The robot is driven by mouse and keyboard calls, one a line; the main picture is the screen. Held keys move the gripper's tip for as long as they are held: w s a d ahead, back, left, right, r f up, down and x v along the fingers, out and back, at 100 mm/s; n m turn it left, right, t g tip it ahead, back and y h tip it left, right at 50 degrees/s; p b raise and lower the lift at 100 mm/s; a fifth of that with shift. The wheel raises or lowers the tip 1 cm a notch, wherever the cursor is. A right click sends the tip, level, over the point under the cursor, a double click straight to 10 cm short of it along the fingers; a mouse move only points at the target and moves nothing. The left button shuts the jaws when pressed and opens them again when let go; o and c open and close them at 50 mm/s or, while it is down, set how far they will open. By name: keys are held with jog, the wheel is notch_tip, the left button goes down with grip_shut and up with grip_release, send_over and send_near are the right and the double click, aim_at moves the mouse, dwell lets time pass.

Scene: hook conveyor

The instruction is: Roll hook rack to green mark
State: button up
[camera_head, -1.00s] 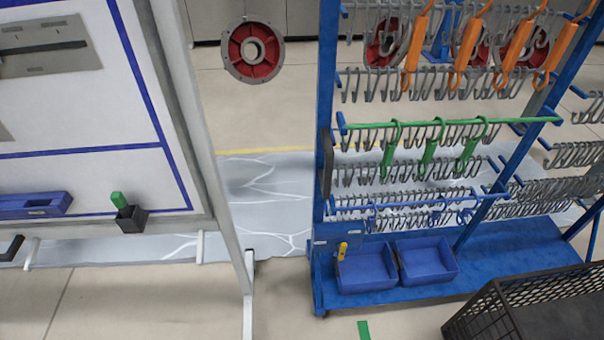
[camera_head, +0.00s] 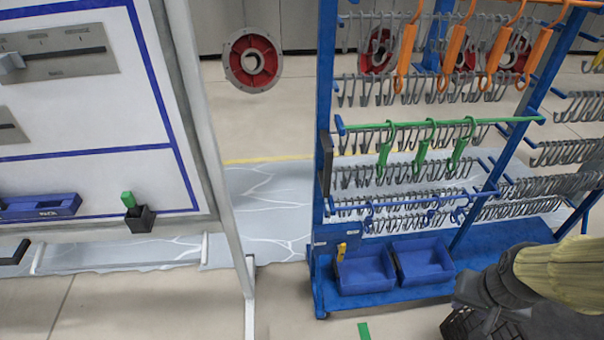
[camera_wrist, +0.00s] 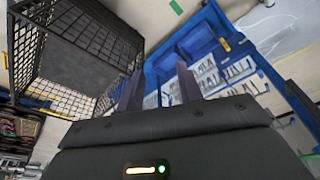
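The hook rack (camera_head: 325,110) is a blue frame with rows of grey, green and orange hooks, standing right of centre in the head view. A black handle (camera_head: 326,165) is on its left post. Its blue frame also shows in the wrist view (camera_wrist: 266,66).
A black mesh crate (camera_wrist: 75,60) is left of my fingers in the wrist view; my arm mostly covers it in the head view. Two blue bins (camera_head: 367,272) sit on the rack's base. A white panel (camera_head: 85,110) stands at left. Floor is clear around the mark.

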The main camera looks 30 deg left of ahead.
jog(key=shift+a, duration=0.3)
jog(key=shift+o, duration=0.2)
jog(key=shift+o, duration=0.4)
jog(key=shift+w, duration=0.1)
jog(key=w+a+f+n+t+y+b, duration=0.1)
jog(key=w+a+f+n+t+y, duration=0.15)
jog(key=w+a, duration=0.45)
jog(key=w+a+f+n+t+y+b, duration=0.1)
jog(key=w+a+f+t, duration=0.25)
jog(key=w+a, duration=0.45)
jog(key=a+n+t+y+b, duration=0.1)
jog(key=a+n+t+y, duration=0.2)
jog(key=a, duration=1.3)
jog(key=t+y, duration=0.3)
jog(key=shift+s+a+f+b, duration=0.15)
jog(key=shift+s+a+b, duration=0.1)
jog(key=shift+b, duration=0.1)
jog(key=shift+w+t, duration=0.1)
jog(key=shift+t, duration=0.2)
